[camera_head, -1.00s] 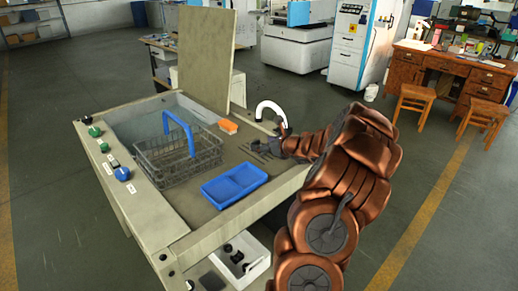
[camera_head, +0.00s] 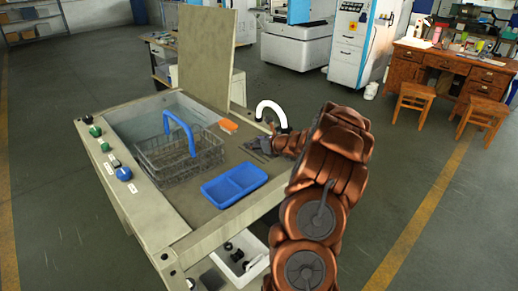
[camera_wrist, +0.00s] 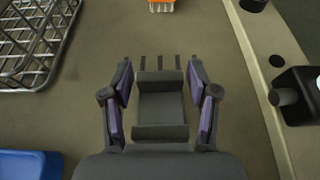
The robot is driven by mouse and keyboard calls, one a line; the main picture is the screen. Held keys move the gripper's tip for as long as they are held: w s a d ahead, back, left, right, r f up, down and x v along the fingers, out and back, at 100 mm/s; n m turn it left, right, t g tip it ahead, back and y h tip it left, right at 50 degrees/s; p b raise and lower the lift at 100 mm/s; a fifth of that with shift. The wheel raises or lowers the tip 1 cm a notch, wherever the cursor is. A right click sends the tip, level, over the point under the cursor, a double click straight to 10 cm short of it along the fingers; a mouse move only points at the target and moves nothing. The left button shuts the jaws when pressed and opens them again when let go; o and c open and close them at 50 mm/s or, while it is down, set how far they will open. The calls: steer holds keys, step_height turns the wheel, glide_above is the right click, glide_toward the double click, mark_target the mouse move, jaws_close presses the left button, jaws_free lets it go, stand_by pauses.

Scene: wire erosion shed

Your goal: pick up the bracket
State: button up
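A dark grey bracket (camera_wrist: 161,104) with a flat plate and a raised lip lies in the middle of the wrist view, on the bench top. My gripper (camera_wrist: 161,82) is open, with its two purple-padded fingers on either side of the bracket. A small gap shows between each finger and the bracket. In the head view my gripper (camera_head: 259,145) is low over the right part of the bench top; I cannot make out the bracket clearly there.
A wire basket (camera_head: 180,156) with a blue handle stands on the bench (camera_head: 190,233) left of my gripper. A blue tray (camera_head: 234,184) lies in front and an orange brush (camera_head: 228,126) behind. A white curved spout (camera_head: 271,106) rises at the bench's back right edge.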

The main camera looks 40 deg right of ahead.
jaws_close()
stand_by(0.5)
